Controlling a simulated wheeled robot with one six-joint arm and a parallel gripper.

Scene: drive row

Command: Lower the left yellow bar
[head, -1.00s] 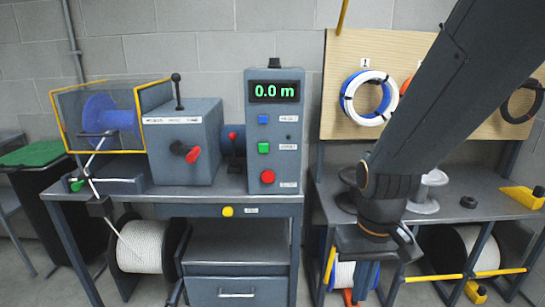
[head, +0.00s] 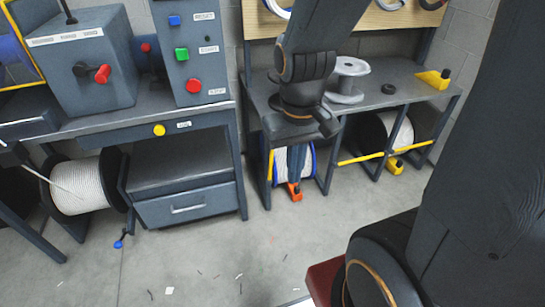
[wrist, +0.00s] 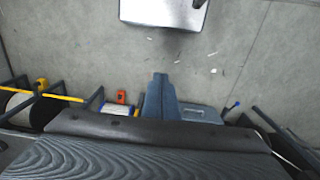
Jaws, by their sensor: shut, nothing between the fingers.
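The left yellow bar (head: 270,165) stands upright beside the blue-and-white cable reel (head: 282,163) under the right bench. An orange latch (head: 295,192) sits low in front of that reel, and it also shows in the wrist view (wrist: 121,96). My gripper (wrist: 160,76) is shut and empty, its fingers together. In the head view its dark fingers hang in front of that reel and partly hide it, to the right of the bar. I cannot tell the gap. In the wrist view the left bar is not clear.
The right yellow bar (head: 365,158) lies level before a white reel (head: 397,130), with a yellow latch (head: 395,166). Above is the bench top (head: 395,80) with an empty spool (head: 347,80). A drawer unit (head: 185,205) stands left. The floor in front is clear except for scraps.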

